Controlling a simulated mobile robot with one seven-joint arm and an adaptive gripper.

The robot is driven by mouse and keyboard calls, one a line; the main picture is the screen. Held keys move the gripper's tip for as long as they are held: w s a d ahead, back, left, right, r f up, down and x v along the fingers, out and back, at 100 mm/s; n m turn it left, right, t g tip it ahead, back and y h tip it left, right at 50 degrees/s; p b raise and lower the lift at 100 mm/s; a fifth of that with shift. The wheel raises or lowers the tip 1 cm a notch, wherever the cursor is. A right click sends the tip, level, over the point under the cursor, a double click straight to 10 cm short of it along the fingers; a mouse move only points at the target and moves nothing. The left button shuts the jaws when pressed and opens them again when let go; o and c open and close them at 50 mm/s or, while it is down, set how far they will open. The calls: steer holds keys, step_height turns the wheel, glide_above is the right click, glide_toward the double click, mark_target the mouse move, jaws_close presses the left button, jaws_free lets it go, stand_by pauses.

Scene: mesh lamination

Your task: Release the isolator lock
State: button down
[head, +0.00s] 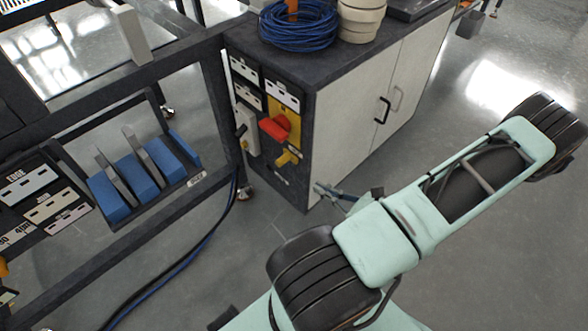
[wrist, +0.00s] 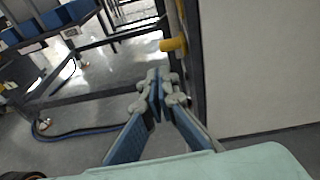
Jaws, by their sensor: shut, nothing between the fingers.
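The isolator is a red rotary handle (head: 273,128) on a yellow plate (head: 286,112) on the end panel of the dark cabinet. A small yellow lock piece (head: 287,158) sticks out just below the red handle. In the wrist view a yellow piece (wrist: 174,44) juts left from the panel edge, seen nearly edge-on; it looks like the same lock. My gripper (head: 320,188) is right of and below the lock in the head view, near the cabinet's lower front corner. In the wrist view my gripper (wrist: 160,88) is shut and empty, with its fingertips below the yellow piece and apart from it.
A white switch box (head: 246,130) with a black and yellow knob is left of the isolator. The cabinet's white doors (head: 375,105) are to the right. A dark frame with blue blocks (head: 140,175) stands left. Cables (head: 185,262) run over the floor. Open floor lies in front.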

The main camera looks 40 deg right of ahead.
steer(key=shift+s+d+f+m+t+h, duration=0.15)
steer(key=shift+d+m+t+h, duration=0.15)
steer(key=shift+d+m+h, duration=0.2)
steer(key=b, duration=0.3)
glide_toward(282, 158)
steer(key=w+f, duration=0.2)
steer(key=w, duration=0.2)
steer(key=shift+x, duration=0.8)
steer(key=shift+a, duration=0.15)
steer(key=x, duration=0.2)
steer(key=p+x, duration=0.1)
steer(key=x, duration=0.1)
steer(key=r+x, duration=0.1)
steer(key=x, duration=0.1)
steer(key=shift+w+a+r, duration=0.1)
steer(key=shift+w, duration=0.15)
steer(key=shift+s+p, duration=0.1)
steer(key=shift+p, duration=0.2)
